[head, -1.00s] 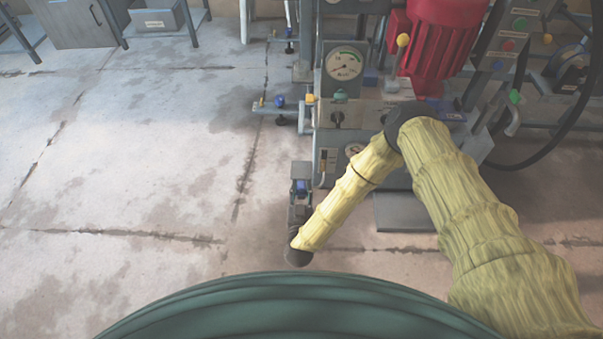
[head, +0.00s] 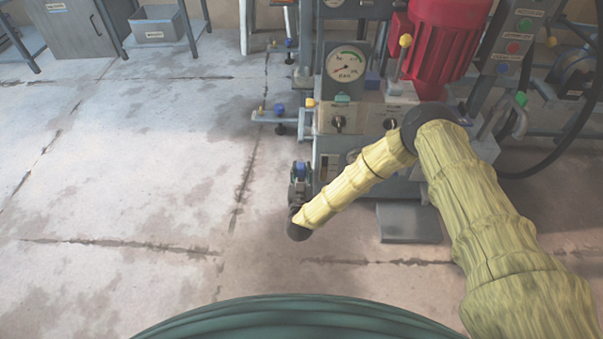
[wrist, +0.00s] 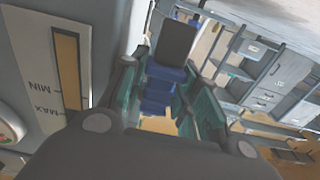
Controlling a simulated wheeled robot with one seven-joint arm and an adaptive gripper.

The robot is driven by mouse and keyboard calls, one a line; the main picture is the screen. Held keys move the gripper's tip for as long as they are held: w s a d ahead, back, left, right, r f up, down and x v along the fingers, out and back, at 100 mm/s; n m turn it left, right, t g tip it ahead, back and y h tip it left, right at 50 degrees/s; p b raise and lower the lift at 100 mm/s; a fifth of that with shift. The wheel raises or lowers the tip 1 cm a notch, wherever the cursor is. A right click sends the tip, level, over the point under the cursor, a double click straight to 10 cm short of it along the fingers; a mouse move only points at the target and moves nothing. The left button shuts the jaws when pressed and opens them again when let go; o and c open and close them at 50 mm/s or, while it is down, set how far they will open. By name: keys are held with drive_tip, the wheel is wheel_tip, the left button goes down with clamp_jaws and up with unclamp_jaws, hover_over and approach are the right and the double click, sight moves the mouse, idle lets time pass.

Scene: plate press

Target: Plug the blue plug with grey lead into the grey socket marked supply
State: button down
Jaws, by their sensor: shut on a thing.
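My gripper (head: 300,172) is low at the left front corner of the press in the head view. In the wrist view its teal fingers (wrist: 178,100) are shut on the blue plug (wrist: 163,88). A dark grey block (wrist: 176,43) shows at the plug's far end; I cannot tell whether it is part of the plug or a separate thing. In the head view the blue of the plug (head: 301,169) shows between the fingers. The grey lead is not clearly visible. I cannot make out the grey socket marked supply in either view.
A MIN/MAX level gauge (wrist: 68,75) on the press side is close left of my gripper. The press has a dial (head: 345,65) and a red motor (head: 440,45). A grey floor plate (head: 410,222) lies in front. Open floor is at left.

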drive_tip(key=shift+w+f+b, duration=0.15)
drive_tip(key=shift+w+b, duration=0.25)
drive_tip(key=shift+w, duration=0.75)
drive_tip(key=f, duration=0.1)
drive_tip(key=w+f+b, duration=0.1)
drive_tip(key=f+b, duration=0.1)
drive_tip(key=shift+w+f, duration=0.1)
drive_tip(key=shift+w, duration=0.25)
drive_tip(key=c, duration=1.1)
unclamp_jaws()
drive_tip(key=shift+a, duration=0.1)
drive_tip(key=shift+f+b, duration=0.2)
drive_tip(key=shift+b, duration=0.3)
